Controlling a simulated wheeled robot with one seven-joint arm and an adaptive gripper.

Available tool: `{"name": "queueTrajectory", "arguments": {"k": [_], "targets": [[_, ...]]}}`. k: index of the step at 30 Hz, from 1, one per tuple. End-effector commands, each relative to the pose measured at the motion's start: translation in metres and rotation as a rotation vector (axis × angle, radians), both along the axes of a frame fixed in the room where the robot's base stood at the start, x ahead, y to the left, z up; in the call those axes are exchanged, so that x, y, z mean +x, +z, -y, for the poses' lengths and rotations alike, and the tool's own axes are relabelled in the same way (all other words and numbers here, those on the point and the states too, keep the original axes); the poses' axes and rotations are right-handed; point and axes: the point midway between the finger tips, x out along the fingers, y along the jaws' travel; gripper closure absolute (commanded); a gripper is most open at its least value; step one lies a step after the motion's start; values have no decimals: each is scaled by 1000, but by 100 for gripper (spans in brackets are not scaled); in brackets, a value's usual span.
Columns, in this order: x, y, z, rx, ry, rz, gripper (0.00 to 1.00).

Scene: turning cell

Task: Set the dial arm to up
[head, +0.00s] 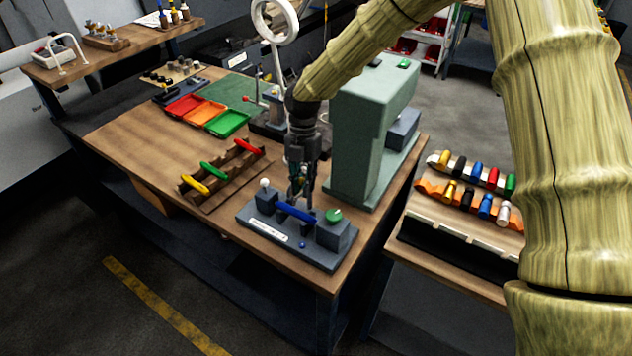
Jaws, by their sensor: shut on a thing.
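A grey fixture (252,222) stands at the front right corner of the wooden bench. It has two raised blocks, a green knob (333,215) on the right one and a white ball (265,183) at the left one. A blue handle-like bar (289,209) lies slanted between the blocks. My gripper (298,197) points down over the fixture, with its fingers shut at the blue bar. The fingertips are partly hidden and small, so the exact contact is unclear. I cannot tell for sure which part is the dial arm, or its setting.
A green-grey machine (366,130) stands close right of my gripper. A wooden rack (225,186) with yellow, green and red handles is left. Coloured trays (204,112) lie behind. A side table (455,240) holds several coloured pieces at right.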

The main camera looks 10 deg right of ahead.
Motion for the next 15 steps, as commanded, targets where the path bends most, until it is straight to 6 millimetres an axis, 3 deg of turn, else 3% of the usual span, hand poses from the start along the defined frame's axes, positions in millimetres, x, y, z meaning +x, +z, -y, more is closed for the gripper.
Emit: {"name": "queueTrajectory", "arguments": {"k": [10, 11, 12, 15], "targets": [[1, 0, -2, 4, 3, -4, 100], [1, 0, -2, 3, 4, -3, 79], [1, 0, -2, 3, 4, -3, 72], [1, 0, -2, 3, 4, -3, 71]]}}
